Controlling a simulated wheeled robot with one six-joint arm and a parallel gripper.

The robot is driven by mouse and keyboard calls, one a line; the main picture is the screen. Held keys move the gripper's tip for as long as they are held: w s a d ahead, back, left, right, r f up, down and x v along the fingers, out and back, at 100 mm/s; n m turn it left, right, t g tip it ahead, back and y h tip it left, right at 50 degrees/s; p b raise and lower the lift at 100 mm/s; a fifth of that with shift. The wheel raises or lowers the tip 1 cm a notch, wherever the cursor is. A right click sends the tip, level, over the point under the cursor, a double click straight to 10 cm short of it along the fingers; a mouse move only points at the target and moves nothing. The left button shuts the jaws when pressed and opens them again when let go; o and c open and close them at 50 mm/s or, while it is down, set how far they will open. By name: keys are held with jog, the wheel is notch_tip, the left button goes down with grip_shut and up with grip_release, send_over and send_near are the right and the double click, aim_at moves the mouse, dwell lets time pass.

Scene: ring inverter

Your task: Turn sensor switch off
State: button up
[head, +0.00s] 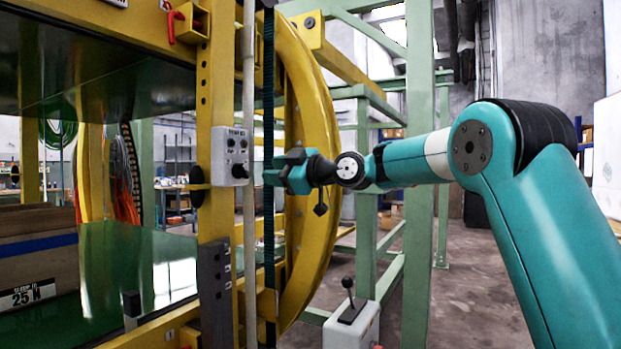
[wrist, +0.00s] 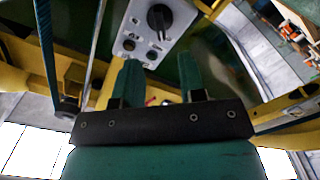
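A light grey control panel (head: 228,158) is fixed to the yellow post of the machine. It carries a large black rotary knob (head: 240,171) and smaller controls above it. In the wrist view the panel (wrist: 140,32) is at the top centre, with the large knob (wrist: 159,17) and smaller knobs on it. I cannot read which control is the sensor switch. My gripper (head: 270,173) points left toward the panel and is a short way to its right. In the wrist view my gripper (wrist: 159,70) has its two teal fingers apart, with nothing between them.
A dark vertical strap (head: 268,90) and a grey pipe (head: 249,80) run between my gripper and the panel in the head view. The large yellow ring (head: 318,110) is behind my gripper. A grey lever box (head: 352,328) stands below. Green posts (head: 418,250) stand behind my arm.

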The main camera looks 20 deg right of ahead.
jog(key=b+v, duration=0.1)
jog(key=v, duration=0.8)
jog(key=shift+s+d, duration=0.2)
jog(key=shift+s, duration=0.1)
jog(key=s+a+f+m+g+h, duration=0.2)
jog(key=s+a+f+m+g, duration=0.35)
jog(key=s+a+f, duration=0.75)
jog(key=s+a+f+m+g+h, duration=0.1)
jog(key=s+f+g+h, duration=0.1)
jog(key=s+f+g, duration=0.65)
jog(key=s+a+f+m+g+h, duration=0.1)
jog(key=s+f+m+h, duration=0.15)
jog(key=s+f, duration=0.75)
jog(key=s+r+p, duration=0.3)
jog(key=r+p, duration=1.8)
jog(key=r, duration=0.4)
jog(key=shift+s+r+n, duration=0.2)
jog(key=shift+r+n, duration=0.1)
jog(key=shift+r, duration=0.05)
jog(key=shift+d, duration=0.1)
